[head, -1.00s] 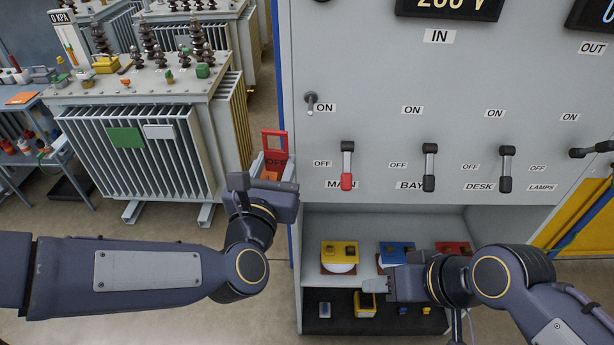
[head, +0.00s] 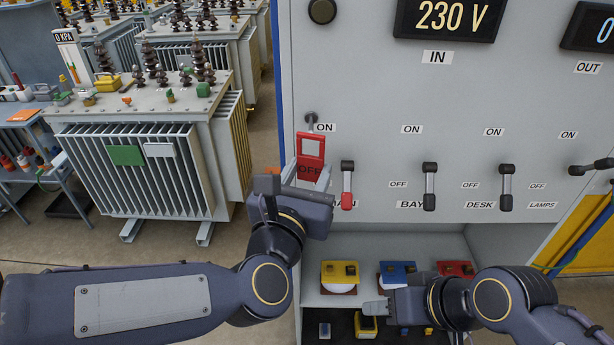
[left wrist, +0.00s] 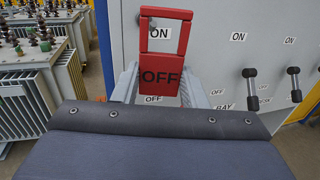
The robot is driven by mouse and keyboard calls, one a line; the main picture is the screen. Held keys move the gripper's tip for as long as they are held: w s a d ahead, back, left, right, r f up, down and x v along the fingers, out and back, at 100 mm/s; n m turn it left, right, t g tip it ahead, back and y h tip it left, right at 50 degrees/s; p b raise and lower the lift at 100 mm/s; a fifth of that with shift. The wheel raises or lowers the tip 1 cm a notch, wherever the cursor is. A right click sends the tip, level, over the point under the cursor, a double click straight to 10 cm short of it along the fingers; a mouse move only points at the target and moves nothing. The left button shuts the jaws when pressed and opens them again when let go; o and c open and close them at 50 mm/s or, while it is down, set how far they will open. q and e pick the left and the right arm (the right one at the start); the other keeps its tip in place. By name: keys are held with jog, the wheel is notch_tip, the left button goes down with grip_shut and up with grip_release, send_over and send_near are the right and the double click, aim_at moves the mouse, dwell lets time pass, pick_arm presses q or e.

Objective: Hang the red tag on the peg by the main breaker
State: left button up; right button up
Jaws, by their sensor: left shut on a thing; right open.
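The red tag (head: 310,168) has a square loop on top and OFF printed on its body. It also shows in the left wrist view (left wrist: 162,78). My left gripper (head: 308,180) is shut on the tag's lower body and holds it upright in front of the panel. The peg (head: 311,118) sticks out of the panel beside the ON label, just above the tag's loop in the head view. Whether loop and peg touch I cannot tell. My right gripper (head: 376,307) is open and empty by the lower shelf.
More levers stand to the right, for BAY (head: 429,185), DESK (head: 506,187) and LAMPS (head: 592,166). Yellow, blue and red boxes (head: 340,274) sit on the shelf under the panel. A transformer (head: 150,150) stands at the left, with floor between it and the panel.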

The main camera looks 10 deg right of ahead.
pick_arm(q)
jog(key=shift+w+d+f+p, duration=0.1)
jog(key=shift+w+d+p, duration=0.15)
jog(key=shift+w, duration=0.5)
jog(key=shift+w+d+p, duration=0.2)
jog(key=shift+w+p, duration=0.05)
jog(key=shift+w, duration=0.5)
jog(key=shift+w+d+f+b, duration=0.15)
jog(key=shift+w+d+f, duration=0.05)
jog(key=shift+w, duration=0.55)
jog(key=shift+w+d+f+b, duration=0.2)
jog(key=shift+w, duration=0.5)
jog(key=shift+w+d+f+b, duration=0.15)
jog(key=shift+w+d+f, duration=0.05)
jog(key=shift+w, duration=0.55)
jog(key=o, duration=1.4)
jog(key=shift+c, duration=0.2)
